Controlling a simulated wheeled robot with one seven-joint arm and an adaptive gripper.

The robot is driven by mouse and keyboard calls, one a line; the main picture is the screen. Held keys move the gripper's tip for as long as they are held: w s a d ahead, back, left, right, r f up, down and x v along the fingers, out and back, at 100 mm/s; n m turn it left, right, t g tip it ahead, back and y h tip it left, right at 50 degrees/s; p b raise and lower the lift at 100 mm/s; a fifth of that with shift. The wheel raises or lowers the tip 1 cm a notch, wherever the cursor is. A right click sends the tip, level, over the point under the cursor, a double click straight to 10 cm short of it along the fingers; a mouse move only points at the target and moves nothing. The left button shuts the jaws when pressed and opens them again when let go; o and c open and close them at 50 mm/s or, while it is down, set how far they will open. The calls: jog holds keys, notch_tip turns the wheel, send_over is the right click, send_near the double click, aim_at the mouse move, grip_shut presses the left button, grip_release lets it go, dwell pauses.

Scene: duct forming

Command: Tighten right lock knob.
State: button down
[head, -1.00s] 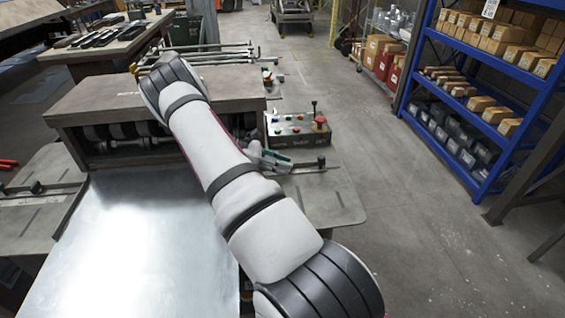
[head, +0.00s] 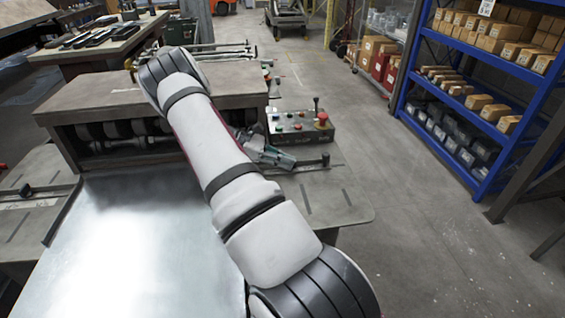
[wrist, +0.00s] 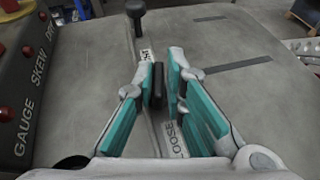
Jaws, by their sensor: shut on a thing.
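The right lock knob (wrist: 157,84) is a dark upright piece between my fingertips in the wrist view. It stands by a pale label strip whose lettering is partly hidden and reads like "LOOSE". My gripper (wrist: 164,86), with teal and grey fingers, is closed around the knob from both sides. In the head view my gripper (head: 278,158) is low over the right side table, partly behind my arm, and the knob is hidden there.
A black post (head: 325,159) stands at the guide bar's outer end. A control box (head: 300,127) with coloured buttons sits just behind my gripper. The metal sheet (head: 130,240) lies left of my arm. Blue shelving (head: 480,100) stands right, across open floor.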

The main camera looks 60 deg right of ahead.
jog(key=shift+w+f, duration=0.15)
jog(key=shift+w, duration=0.05)
jog(key=c, duration=1.7)
grip_release()
jog(key=shift+s+r+n+t+p, duration=0.2)
jog(key=shift+n+t+p, duration=0.1)
jog(key=shift+p, duration=0.55)
jog(key=shift+h+p, duration=0.4)
jog(key=shift+h, duration=0.1)
